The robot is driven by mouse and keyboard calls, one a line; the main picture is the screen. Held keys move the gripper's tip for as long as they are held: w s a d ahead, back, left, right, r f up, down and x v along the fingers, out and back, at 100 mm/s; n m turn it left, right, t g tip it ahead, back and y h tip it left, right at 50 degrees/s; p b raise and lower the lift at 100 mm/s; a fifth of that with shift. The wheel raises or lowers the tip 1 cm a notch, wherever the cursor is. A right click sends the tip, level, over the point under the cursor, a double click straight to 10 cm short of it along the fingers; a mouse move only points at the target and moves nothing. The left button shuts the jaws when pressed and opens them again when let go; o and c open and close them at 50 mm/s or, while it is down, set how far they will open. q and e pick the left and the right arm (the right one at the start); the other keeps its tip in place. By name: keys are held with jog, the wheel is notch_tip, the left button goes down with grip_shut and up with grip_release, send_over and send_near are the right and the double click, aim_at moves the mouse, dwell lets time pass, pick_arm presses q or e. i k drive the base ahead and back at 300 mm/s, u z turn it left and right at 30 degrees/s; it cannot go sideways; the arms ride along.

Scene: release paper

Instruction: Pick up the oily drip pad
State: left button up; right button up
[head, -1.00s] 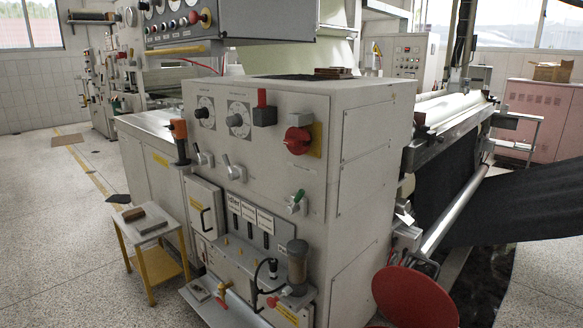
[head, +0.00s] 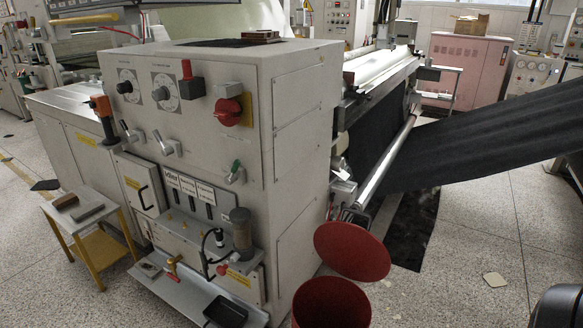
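I cannot tell for sure which thing is the oily drip pad. A tan, roughly square flat piece (head: 494,280) lies on the floor at the right. A dark flat piece (head: 45,185) lies on the floor at the left, behind the small table. Neither of my grippers shows in the head view. A dark rounded shape at the bottom right corner is cut off, and I cannot tell what it is.
The grey control cabinet (head: 200,140) fills the middle. A red round lid (head: 352,251) and red bin (head: 331,303) stand at its right front. A small yellow-legged table (head: 84,222) stands left. Black sheet (head: 480,135) spans the right side. Speckled floor at lower right is mostly open.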

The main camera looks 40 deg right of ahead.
aim_at(151, 268)
jog(key=u, duration=2.25)
jog(key=k, duration=1.9)
jog(key=z, duration=2.25)
jog(key=k, duration=0.45)
jog(key=u, duration=1.5)
jog(key=i, duration=2.65)
jog(key=u, duration=0.15)
